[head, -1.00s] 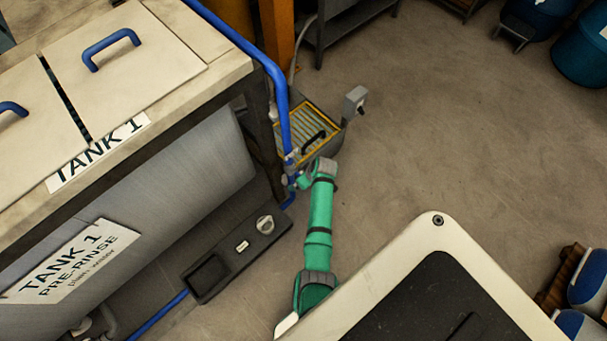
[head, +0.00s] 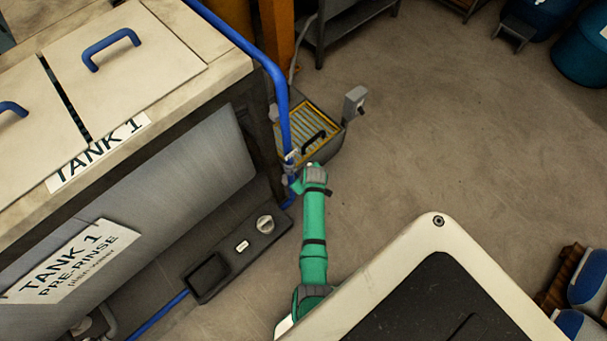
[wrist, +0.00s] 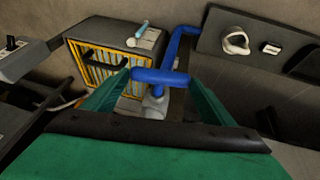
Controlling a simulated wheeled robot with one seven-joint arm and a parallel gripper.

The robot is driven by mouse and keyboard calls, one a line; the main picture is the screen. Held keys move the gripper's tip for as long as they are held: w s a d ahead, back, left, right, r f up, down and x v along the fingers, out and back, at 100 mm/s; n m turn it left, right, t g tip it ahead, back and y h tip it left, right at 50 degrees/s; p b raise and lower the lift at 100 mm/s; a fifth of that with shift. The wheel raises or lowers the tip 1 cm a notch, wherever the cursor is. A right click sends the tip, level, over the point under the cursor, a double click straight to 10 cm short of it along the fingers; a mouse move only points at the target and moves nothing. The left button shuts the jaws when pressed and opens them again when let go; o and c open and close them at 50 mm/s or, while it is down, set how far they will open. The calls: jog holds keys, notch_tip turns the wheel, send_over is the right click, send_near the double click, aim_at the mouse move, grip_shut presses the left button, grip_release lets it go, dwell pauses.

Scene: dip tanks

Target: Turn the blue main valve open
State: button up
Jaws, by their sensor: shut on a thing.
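The blue main valve shows in the wrist view as a blue handle (wrist: 160,76) lying crosswise above a grey valve body (wrist: 154,104). My gripper (wrist: 160,79) has one green finger at each end of this handle and is shut on it. In the head view my gripper (head: 294,184) is at the lower end of the blue pipe (head: 283,105), beside the tank's corner. There the valve is small and partly hidden by my green wrist, so the handle's exact angle is unclear.
Tank 1 (head: 150,190) stands left of my arm. A grey box with a yellow-framed grate (head: 298,133) and black handle sits just beyond the valve. A dark panel with a round knob (head: 265,223) lies below the tank. Open floor (head: 450,140) is at right.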

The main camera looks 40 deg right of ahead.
jog(key=h, duration=0.2)
jog(key=a+n+h, duration=0.1)
jog(key=h, duration=0.1)
jog(key=shift+a+f+t, duration=0.15)
jog(key=shift+f+t, duration=0.05)
jog(key=shift+t, duration=0.2)
jog(key=shift+a+f+n+t+h, duration=0.15)
jog(key=shift+a+f+n+h, duration=0.05)
jog(key=shift+h, duration=0.75)
jog(key=shift+a+f+n+t+h, duration=0.15)
jog(key=shift+n+h, duration=0.05)
jog(key=shift+h, duration=0.75)
jog(key=shift+a+f+n+t+h, duration=0.1)
jog(key=shift+f+n+t+h, duration=0.15)
jog(key=shift+h, duration=0.65)
jog(key=shift+f+n+t+h, duration=0.15)
jog(key=shift+n+h, duration=0.1)
jog(key=shift+h, duration=0.65)
jog(key=shift+s+f+h, duration=0.2)
jog(key=shift+s+h, duration=0.05)
jog(key=shift+h, duration=0.45)
jog(key=shift+w+f+n+t+h, duration=0.1)
jog(key=shift+w+n+t+h, duration=0.05)
jog(key=shift+n+t+h, duration=0.2)
